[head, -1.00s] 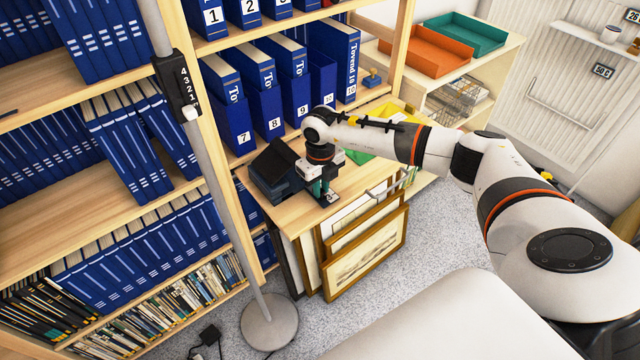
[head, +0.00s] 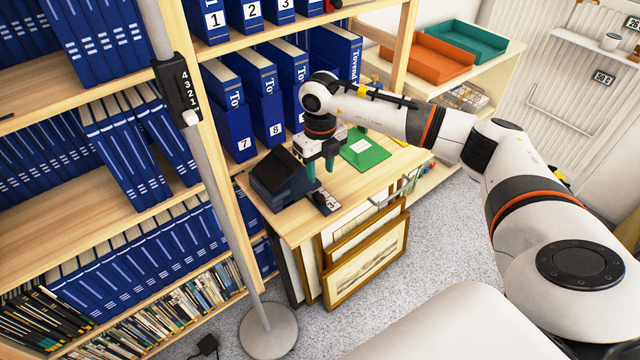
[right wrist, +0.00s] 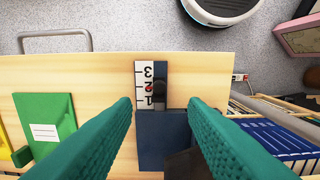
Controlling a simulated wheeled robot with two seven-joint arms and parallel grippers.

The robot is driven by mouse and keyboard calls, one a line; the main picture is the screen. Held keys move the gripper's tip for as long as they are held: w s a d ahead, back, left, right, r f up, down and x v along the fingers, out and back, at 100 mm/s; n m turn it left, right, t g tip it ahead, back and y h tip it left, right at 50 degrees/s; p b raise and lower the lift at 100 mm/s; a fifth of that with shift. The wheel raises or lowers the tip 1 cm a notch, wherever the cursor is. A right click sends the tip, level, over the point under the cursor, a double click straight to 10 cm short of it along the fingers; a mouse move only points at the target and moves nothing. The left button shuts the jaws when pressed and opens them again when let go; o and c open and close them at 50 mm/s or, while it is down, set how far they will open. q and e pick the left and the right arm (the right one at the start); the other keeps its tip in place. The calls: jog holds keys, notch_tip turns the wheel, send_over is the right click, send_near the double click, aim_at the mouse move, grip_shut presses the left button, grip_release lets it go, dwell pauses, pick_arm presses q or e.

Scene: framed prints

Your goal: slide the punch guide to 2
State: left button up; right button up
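The dark blue hole punch (head: 276,178) stands on the wooden top, with its flat guide rail (head: 324,200) sticking out toward the front edge. In the right wrist view, the rail carries a white scale (right wrist: 144,72) marked 3, 2, 1. A small red mark (right wrist: 149,88) shows at the 2, and a dark block (right wrist: 176,103) lies on the rail near the 1. The guide's exact setting is hard to tell. My right gripper (head: 320,171) is above the top beside the punch; its green fingers (right wrist: 160,103) are apart, with nothing held between them. My left gripper is out of view.
A green folder (head: 366,152) lies right of the punch. Framed prints (head: 365,255) lean below the front edge. Blue binders (head: 268,105) stand behind. A grey pole (head: 215,180) with a numbered slider box (head: 178,90) rises at the left.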

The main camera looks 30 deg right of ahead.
notch_tip(320, 180, up, 4)
jog(key=shift+f, duration=0.2)
dwell(0.4)
